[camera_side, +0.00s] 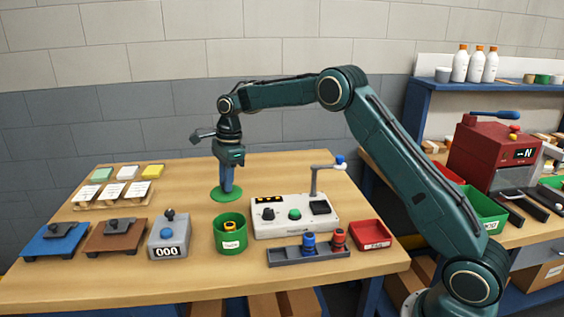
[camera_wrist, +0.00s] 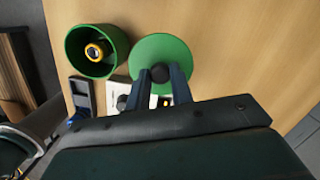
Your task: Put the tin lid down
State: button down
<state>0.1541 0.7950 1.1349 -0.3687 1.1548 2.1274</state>
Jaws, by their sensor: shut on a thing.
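The tin lid (camera_side: 217,196) is a flat round green disc with a dark knob (camera_wrist: 160,72) at its middle. My gripper (camera_side: 227,187) points straight down over the lid and is shut on its knob; in the wrist view the fingertips (camera_wrist: 162,74) hug the knob from both sides. The lid looks level, at or very near the table top; I cannot tell whether it touches. The open green tin (camera_side: 230,241) stands nearer the camera, apart from the lid. In the wrist view the tin (camera_wrist: 119,49) holds a yellow-and-dark piece (camera_wrist: 96,52).
A white control box (camera_side: 272,229) with a lever stands right of the tin. A grey counter (camera_side: 168,246) stands left of the tin. Bare table (camera_side: 180,190) lies left of the lid.

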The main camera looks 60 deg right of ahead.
aim_at(234, 188)
jog(key=shift+w+d+f, duration=0.2)
jog(key=shift+d+f, duration=0.1)
jog(key=shift+f, duration=4)
jog(key=shift+f, duration=0.1)
jog(key=c, duration=1.2)
grip_release()
jog(key=shift+c, duration=0.2)
jog(key=r, duration=0.3)
jog(key=d+r, duration=0.1)
jog(key=r, duration=0.7)
jog(key=shift+s+d, duration=0.2)
jog(key=shift+s, duration=0.1)
jog(key=shift+d+r, duration=0.1)
jog(key=shift+r, duration=0.45)
